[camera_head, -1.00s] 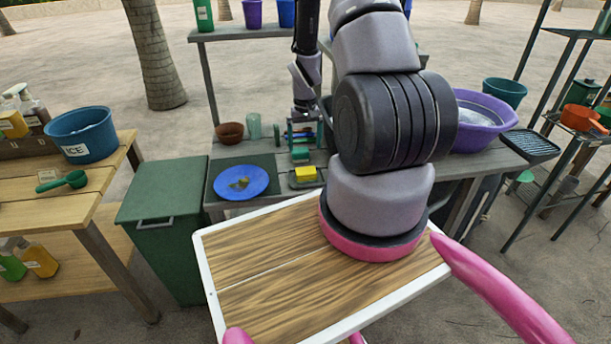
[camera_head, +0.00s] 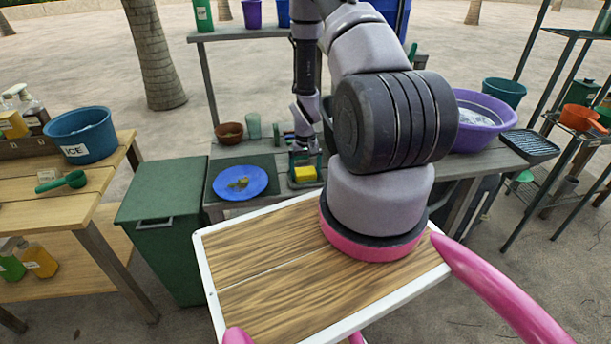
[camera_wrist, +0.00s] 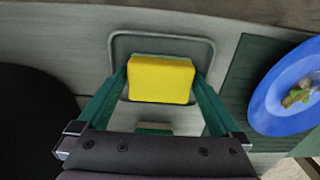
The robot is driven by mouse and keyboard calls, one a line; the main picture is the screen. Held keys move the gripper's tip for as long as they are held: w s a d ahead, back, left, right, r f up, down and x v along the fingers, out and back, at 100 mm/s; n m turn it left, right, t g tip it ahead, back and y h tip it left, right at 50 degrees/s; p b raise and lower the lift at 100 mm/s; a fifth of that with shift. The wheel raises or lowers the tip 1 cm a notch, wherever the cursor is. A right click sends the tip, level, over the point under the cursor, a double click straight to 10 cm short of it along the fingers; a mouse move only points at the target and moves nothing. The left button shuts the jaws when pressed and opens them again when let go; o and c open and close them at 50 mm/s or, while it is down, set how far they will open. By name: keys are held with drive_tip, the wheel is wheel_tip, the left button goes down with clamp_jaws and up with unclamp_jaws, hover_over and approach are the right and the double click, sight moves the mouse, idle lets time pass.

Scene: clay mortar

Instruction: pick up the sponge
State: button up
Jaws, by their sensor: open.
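The yellow sponge (camera_head: 305,174) lies in a small shallow tray on the grey counter; it also shows in the wrist view (camera_wrist: 161,79). My gripper (camera_head: 305,170) is low over the tray, pointing down. In the wrist view my gripper (camera_wrist: 160,90) has its two green fingers spread, one on each side of the sponge. Whether the fingers touch the sponge's sides I cannot tell. A second small pale and green block (camera_wrist: 153,128) shows between the fingers, nearer the wrist.
A blue plate (camera_head: 240,182) with scraps lies just left of the sponge in the head view. A brown bowl (camera_head: 229,133) and a green glass (camera_head: 253,126) stand behind it. A purple basin (camera_head: 484,115) stands to the right.

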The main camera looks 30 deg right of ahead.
sight(305, 170)
drive_tip(key=c, duration=1)
wheel_tip(305, 170, up, 10)
drive_tip(key=shift+r, duration=0.1)
